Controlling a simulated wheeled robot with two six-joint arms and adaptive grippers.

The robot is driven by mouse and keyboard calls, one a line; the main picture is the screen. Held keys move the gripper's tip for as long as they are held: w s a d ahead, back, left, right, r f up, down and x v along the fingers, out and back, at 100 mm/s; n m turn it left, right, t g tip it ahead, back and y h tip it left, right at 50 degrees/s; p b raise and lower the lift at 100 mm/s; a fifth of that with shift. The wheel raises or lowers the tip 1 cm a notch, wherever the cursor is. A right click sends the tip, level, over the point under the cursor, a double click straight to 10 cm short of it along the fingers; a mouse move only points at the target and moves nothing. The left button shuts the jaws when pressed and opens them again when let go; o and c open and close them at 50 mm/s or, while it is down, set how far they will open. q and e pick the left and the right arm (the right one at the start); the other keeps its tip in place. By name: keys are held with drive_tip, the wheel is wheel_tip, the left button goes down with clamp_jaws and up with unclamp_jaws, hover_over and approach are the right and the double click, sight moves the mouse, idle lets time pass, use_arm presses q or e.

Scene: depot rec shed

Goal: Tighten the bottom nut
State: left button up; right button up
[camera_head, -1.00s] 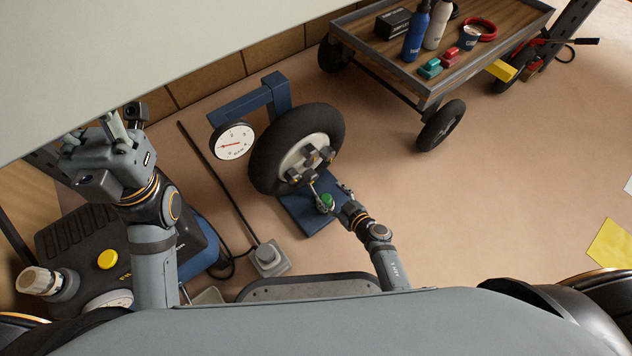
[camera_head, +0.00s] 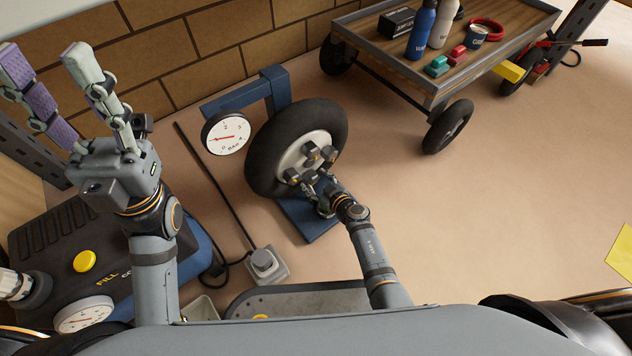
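A black-tyred wheel (camera_head: 263,150) with a pale hub (camera_head: 293,158) stands on a blue stand (camera_head: 300,222). Several dark nuts sit on the hub, with a low one (camera_head: 291,176) at the lower left. My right gripper (camera_head: 317,186) is at the lower hub, close to the lowest nuts. Its fingers are small and overlap the nuts, so I cannot tell whether it touches or holds one. My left gripper (camera_head: 48,68) is raised at the upper left, far from the wheel, with its fingers spread and empty.
A round dial gauge (camera_head: 225,134) is left of the wheel. A compressor (camera_head: 75,245) with a yellow button stands at the lower left. A grey switch box (camera_head: 264,263) with a cable lies in front. A cart (camera_head: 435,95) with bottles stands behind right.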

drive_tip(key=c, duration=1)
drive_tip(key=shift+r+p, duration=0.2)
drive_tip(key=shift+p, duration=0.45)
drive_tip(key=m+p, duration=0.1)
drive_tip(key=p, duration=0.1)
drive_tip(key=shift+d+r+m+g+y+p, duration=0.1)
drive_tip(key=shift+m+g+y+p, duration=0.2)
drive_tip(key=shift+g+y+p, duration=0.1)
drive_tip(key=shift+p, duration=0.3)
drive_tip(key=shift+w+f+m+g+y+p, duration=0.1)
drive_tip(key=shift+f+m+g+y+p, duration=0.2)
drive_tip(key=shift+m+y+p, duration=0.45)
drive_tip(key=shift+d+m, duration=0.1)
drive_tip(key=shift+m, duration=0.55)
drive_tip(key=shift+y, duration=0.35)
drive_tip(key=o, duration=1.1)
